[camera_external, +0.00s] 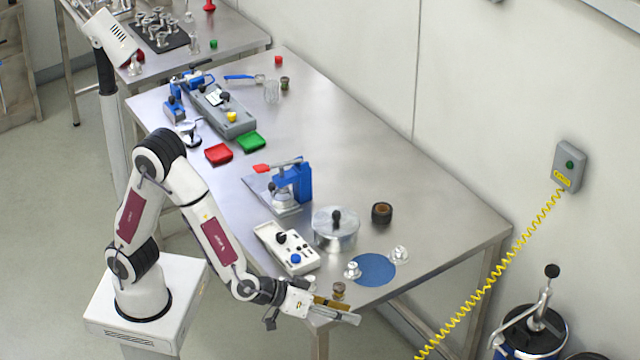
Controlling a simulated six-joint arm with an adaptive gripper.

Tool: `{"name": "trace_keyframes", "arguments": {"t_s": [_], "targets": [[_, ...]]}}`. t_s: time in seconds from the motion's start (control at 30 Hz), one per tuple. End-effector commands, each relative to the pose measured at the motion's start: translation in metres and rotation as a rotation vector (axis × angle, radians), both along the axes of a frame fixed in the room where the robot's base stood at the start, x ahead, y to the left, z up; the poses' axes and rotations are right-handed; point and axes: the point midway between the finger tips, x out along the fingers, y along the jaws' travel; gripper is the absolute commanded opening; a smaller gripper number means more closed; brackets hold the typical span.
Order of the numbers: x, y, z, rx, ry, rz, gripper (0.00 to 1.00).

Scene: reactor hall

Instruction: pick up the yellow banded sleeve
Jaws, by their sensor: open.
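My gripper (345,310) is at the near right corner of the steel table, with its fingers spread and pointing right. A small brass-yellow and dark banded cylinder (339,289), which looks like the yellow banded sleeve, stands upright near the table's front edge. It is just behind the fingers in the picture, and its lower part is partly hidden. I see nothing held between the fingers. I cannot tell whether a finger touches the sleeve.
A blue disc (374,270) lies behind the gripper, with small metal knobs (399,254) beside it. A lidded metal pot (335,232), a white control box (287,249) and a dark ring (382,212) stand farther back. The table's right part is clear.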

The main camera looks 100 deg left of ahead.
Motion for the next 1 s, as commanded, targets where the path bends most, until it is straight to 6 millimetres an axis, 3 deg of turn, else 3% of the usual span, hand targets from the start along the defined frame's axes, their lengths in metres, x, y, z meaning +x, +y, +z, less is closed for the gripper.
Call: {"name": "trace_keyframes", "arguments": {"t_s": [0.27, 0.5, 1.0], "targets": [[-0.003, 0.027, -0.034, 0.122, -0.029, 0.157, 0.42], [-0.018, 0.051, -0.055, 0.263, -0.056, 0.285, 0.42], [-0.067, 0.079, -0.069, 0.61, -0.118, 0.476, 0.42]]}}
